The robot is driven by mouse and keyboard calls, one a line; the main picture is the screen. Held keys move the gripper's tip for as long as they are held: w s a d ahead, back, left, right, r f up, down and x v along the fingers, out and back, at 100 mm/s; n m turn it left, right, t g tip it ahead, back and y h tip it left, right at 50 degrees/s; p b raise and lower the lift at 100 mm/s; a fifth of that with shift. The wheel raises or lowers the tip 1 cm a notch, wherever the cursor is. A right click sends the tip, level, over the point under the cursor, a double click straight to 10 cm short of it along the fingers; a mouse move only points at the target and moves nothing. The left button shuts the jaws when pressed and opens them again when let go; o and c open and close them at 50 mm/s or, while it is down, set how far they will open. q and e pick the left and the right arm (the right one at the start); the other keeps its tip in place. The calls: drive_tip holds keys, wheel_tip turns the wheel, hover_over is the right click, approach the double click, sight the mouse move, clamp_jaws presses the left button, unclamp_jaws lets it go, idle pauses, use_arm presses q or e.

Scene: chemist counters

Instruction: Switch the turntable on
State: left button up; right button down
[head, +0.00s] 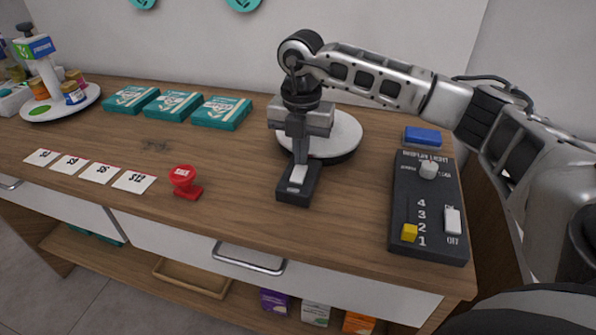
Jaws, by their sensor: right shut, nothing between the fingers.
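A round white turntable (345,134) with a dark base stands on the wooden counter, partly hidden behind my right gripper. A small black switch box with a white rocker (298,176) lies in front of it. My right gripper (300,162) points down, shut and empty, with its fingertips at the far end of the rocker. I cannot tell whether they touch it. My left gripper is not in view.
A dark control panel (402,190) with a knob, yellow slider and white on/off rocker (453,220) lies at right, with a blue block (423,137) behind it. A red stamp-like object (184,182), price cards and teal boxes (221,113) lie left. A loaded round stand (86,99) is far left.

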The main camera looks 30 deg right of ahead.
sight(301, 168)
drive_tip(key=shift+f+b, duration=0.5)
drive_tip(key=shift+f, duration=0.3)
drive_tip(key=shift+r, duration=0.2)
wheel_tip(301, 168, up, 7)
drive_tip(key=p, duration=0.5)
drive_tip(key=shift+p, duration=0.3)
drive_tip(key=shift+f, duration=0.1)
idle(0.4)
